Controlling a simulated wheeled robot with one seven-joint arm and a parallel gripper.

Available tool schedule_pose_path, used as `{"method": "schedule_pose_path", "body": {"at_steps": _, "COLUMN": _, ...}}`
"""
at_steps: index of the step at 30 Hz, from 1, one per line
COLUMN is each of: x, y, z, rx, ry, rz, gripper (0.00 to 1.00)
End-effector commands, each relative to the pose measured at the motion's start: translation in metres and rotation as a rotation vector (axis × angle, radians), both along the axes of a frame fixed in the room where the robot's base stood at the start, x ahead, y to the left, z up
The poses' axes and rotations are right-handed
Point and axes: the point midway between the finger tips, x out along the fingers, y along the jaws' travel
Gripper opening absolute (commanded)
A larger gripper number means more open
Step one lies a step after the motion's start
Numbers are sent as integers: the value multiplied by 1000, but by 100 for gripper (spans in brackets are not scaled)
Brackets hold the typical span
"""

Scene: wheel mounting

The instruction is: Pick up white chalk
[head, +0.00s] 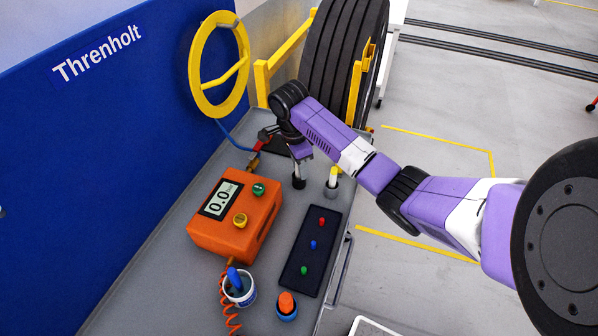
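An orange box with a display (232,216) stands left of my gripper. A dark panel with coloured buttons (313,252), a white cup (241,293) and an orange-topped blue pot (287,306) are nearer. A large tyre (340,55) and a yellow handwheel (197,62) stand behind.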

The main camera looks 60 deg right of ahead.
Motion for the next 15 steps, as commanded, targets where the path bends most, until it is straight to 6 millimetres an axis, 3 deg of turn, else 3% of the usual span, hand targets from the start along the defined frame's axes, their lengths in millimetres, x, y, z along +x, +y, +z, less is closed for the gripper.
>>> {"method": "schedule_pose_path", "body": {"at_steps": 1, "x": 0, "y": 0, "z": 0, "rx": 0, "ry": 0, "rz": 0, "gripper": 19}}
{"method": "schedule_pose_path", "body": {"at_steps": 4, "x": 0, "y": 0, "z": 0, "rx": 0, "ry": 0, "rz": 0, "gripper": 0}}
{"method": "schedule_pose_path", "body": {"at_steps": 15, "x": 0, "y": 0, "z": 1, "rx": -1, "ry": -1, "rz": 0, "gripper": 0}}
